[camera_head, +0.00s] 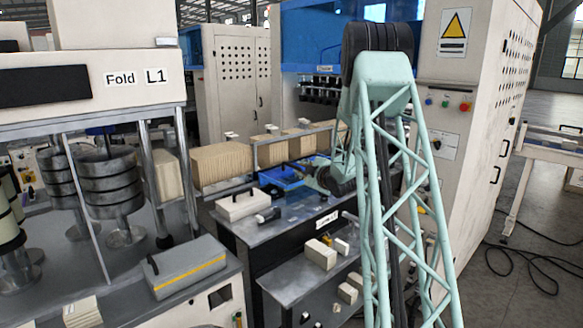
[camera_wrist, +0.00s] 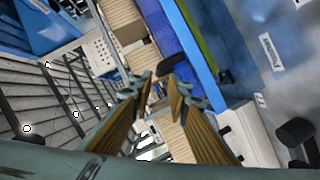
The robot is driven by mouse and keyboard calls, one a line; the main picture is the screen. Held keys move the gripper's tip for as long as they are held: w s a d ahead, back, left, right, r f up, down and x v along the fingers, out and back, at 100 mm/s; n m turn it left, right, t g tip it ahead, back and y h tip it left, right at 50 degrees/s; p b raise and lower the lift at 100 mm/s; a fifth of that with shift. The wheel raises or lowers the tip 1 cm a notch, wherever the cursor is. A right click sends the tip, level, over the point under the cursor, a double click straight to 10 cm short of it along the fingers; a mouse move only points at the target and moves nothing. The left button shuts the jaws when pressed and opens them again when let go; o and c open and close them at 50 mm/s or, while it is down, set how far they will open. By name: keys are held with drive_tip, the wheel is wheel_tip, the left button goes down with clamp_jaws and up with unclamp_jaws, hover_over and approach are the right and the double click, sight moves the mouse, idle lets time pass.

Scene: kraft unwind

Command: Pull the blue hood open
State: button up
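A low blue hood (camera_head: 282,178) lies on the grey bench, in front of the row of brown kraft stacks. In the wrist view the blue hood (camera_wrist: 190,42) runs as a long band with a yellow-green edge. A black handle (camera_wrist: 169,68) sticks out at its left side. My gripper (camera_wrist: 161,86) is open, its two fingers apart, with the handle just beyond the fingertips. In the head view my wrist is beside the hood's right end, and my arm hides part of that area.
Brown kraft stacks (camera_head: 222,165) stand behind the hood, with a rail in front. A white box (camera_head: 242,204) sits left of it on the bench (camera_head: 290,232). A larger blue-topped machine (camera_head: 310,35) stands behind. A white control cabinet (camera_head: 450,110) rises at the right.

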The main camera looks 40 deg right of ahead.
sight(293, 166)
drive_tip(key=shift+p+x, duration=0.3)
drive_tip(key=shift+x, duration=4.85)
drive_tip(key=shift+c, duration=0.5)
clamp_jaws()
